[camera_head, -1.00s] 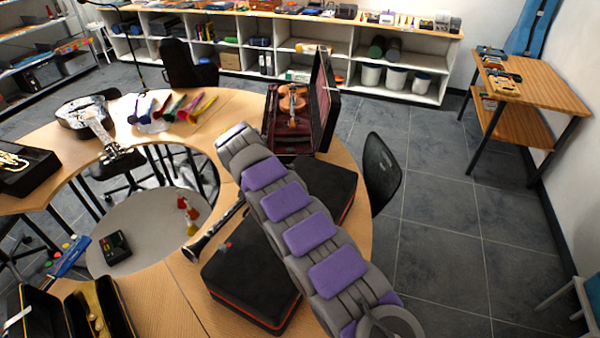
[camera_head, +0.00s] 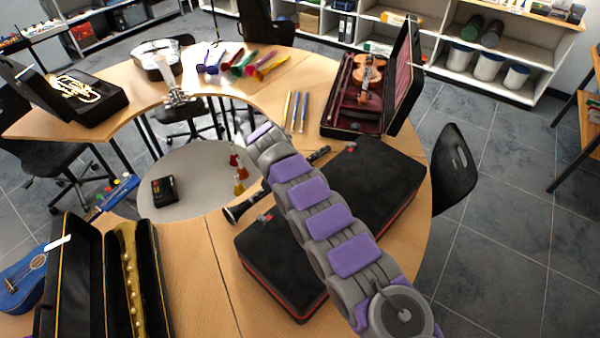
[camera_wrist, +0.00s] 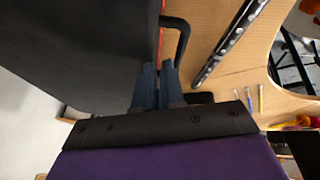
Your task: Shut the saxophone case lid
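A long, open black case (camera_head: 162,290) stands at the lower left of the head view, with a golden saxophone-like horn (camera_head: 130,280) lying in it. Its lid (camera_head: 75,285) stands raised on the left side. My gripper shows in the wrist view (camera_wrist: 158,68), its two dark fingers close together with nothing seen between them. It is over the table beside a closed black case (camera_wrist: 80,50) and that case's handle (camera_wrist: 180,35), well apart from the open case. In the head view my arm hides the gripper.
The closed black case (camera_head: 280,275) with red trim lies under my arm, with a clarinet (camera_head: 240,208) beside it. An open violin case (camera_head: 350,130) is behind. A blue ukulele (camera_head: 22,285) lies left of the horn's case. Bare tabletop (camera_head: 195,270) lies right of that case.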

